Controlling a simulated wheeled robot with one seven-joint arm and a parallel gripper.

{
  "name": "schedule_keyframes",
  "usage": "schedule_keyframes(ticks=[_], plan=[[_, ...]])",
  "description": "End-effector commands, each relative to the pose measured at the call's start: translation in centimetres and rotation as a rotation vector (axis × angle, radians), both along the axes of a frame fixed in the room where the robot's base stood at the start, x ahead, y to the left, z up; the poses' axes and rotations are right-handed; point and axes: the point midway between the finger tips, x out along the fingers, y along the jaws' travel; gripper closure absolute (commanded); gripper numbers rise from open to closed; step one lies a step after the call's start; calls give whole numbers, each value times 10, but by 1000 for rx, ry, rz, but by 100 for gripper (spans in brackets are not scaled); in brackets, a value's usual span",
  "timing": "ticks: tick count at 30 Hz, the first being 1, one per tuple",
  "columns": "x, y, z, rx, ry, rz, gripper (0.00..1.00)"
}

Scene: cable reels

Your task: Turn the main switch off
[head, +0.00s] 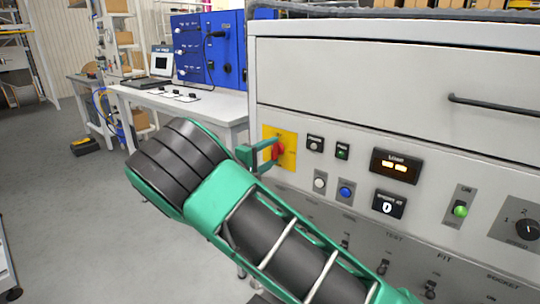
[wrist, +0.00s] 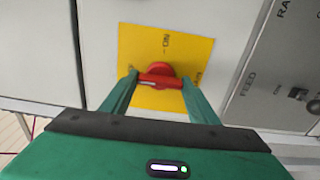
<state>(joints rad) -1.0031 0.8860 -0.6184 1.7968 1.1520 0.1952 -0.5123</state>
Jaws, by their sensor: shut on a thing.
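The main switch is a red rotary knob (wrist: 160,72) on a yellow plate (wrist: 146,45) on the grey panel. In the wrist view the knob's handle lies nearly crosswise, at a right angle to the ON mark above it. In the head view the red knob (head: 279,151) shows at the panel's left end, partly behind my gripper, with its yellow plate (head: 290,138) around it. My gripper (wrist: 160,84) has its two green fingers on either side of the red handle, shut on it. The gripper also shows in the head view (head: 272,151). The plate's other lettering is too small to read surely.
Right of the switch are push buttons, a lit display (head: 396,167), a green lamp (head: 460,210) and a black dial (head: 527,230). A drawer handle (head: 495,105) sticks out above. A bench (head: 190,105) with a blue panel stands behind; floor at left is open.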

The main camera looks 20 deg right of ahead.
Motion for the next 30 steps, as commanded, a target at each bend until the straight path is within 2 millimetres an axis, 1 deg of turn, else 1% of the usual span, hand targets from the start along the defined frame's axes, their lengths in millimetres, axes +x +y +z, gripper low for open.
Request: schedule_keyframes(ticks=[1, 4, 5, 6, 7, 15, 19, 23, 30], plan=[[1, 4, -3, 3, 5, 10, 68], [1, 4, -3, 3, 5, 10, 68], [1, 4, -3, 3, 5, 10, 43], [1, 4, -3, 3, 5, 10, 34], [1, 4, -3, 3, 5, 9, 27], [0, 2, -1, 2, 3, 3, 27], [-3, 6, -2, 2, 3, 4, 27], [-13, 21, -2, 2, 3, 6, 27], [-39, 58, -2, 1, 3, 7, 27]])
